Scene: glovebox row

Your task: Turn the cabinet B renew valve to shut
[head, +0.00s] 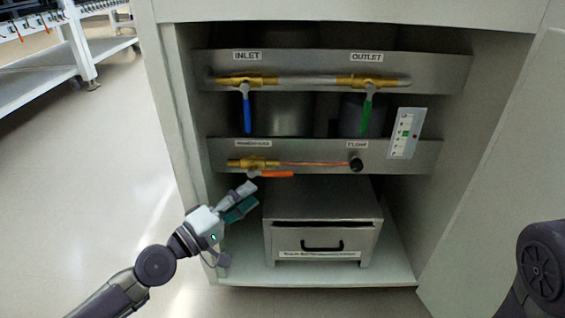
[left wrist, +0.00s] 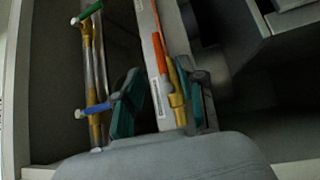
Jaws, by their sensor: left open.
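The lower-left valve has a brass body (head: 248,162) and an orange-red lever (head: 275,174) that points right, roughly along its copper pipe. Its label (head: 253,143) is too blurred to read surely, and no cabinet letter is legible. My left gripper (head: 252,196) is open and empty, just below and left of the lever. In the left wrist view the orange lever (left wrist: 159,52) and brass body (left wrist: 178,90) appear between the open fingers of this gripper (left wrist: 167,78), seemingly apart from them. My right gripper is out of view.
Above hang the inlet valve with its blue lever (head: 247,112) and the outlet valve with its green lever (head: 367,115), both pointing down. A black knob (head: 356,164) sits right. A metal drawer box (head: 323,233) stands below. The open door (head: 505,200) bounds the right.

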